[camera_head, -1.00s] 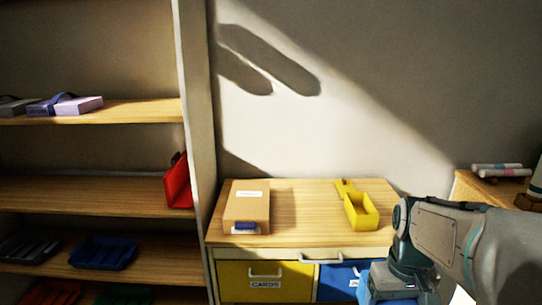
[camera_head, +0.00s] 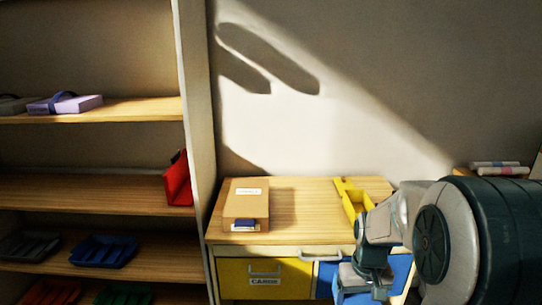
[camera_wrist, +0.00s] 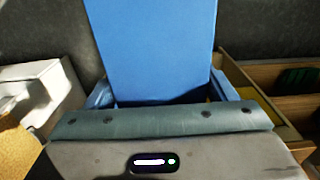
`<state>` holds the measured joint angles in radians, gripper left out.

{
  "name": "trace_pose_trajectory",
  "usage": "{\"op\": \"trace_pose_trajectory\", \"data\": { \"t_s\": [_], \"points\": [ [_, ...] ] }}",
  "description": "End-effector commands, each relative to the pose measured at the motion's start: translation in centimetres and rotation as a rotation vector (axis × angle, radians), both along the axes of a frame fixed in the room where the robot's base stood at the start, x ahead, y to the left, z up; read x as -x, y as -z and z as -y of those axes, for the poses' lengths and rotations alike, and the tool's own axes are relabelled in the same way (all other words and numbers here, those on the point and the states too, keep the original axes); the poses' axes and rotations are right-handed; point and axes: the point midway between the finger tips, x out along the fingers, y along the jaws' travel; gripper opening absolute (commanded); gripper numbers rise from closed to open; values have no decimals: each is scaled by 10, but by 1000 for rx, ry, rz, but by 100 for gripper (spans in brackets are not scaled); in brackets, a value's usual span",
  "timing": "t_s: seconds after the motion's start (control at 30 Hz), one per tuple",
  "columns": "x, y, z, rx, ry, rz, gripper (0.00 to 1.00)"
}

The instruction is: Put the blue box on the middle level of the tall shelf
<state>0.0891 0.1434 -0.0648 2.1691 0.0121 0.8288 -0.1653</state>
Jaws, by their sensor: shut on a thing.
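In the wrist view a large flat blue box (camera_wrist: 153,50) stands up between the fingers of my gripper (camera_wrist: 160,92), which is shut on it. The box's lower end is hidden behind the gripper body, and its top runs out of view. The tall shelf (camera_head: 195,130) stands at the left. Its middle level (camera_head: 90,193) carries a red holder (camera_head: 177,180) at the right end and is otherwise bare in view.
The upper level (camera_head: 140,109) holds a purple box (camera_head: 73,104). The lower level holds dark and blue trays (camera_head: 103,251). A drawer unit (camera_head: 305,215) bears a cardboard box (camera_head: 246,203) and a yellow open box (camera_head: 356,205). The shelf's right upright stands between my gripper and the shelf levels.

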Motion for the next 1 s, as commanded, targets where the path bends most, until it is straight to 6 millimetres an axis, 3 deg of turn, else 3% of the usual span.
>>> {"op": "trace_pose_trajectory", "data": {
  "t_s": [0.3,0.5,0.7,1.0],
  "points": [
    [-45,90,-32,0,-2,-8,53],
    [-58,132,-48,-1,2,-5,53],
    [-62,150,-54,-1,4,0,53],
    [-63,151,-55,-1,4,0,53]
  ]
}}
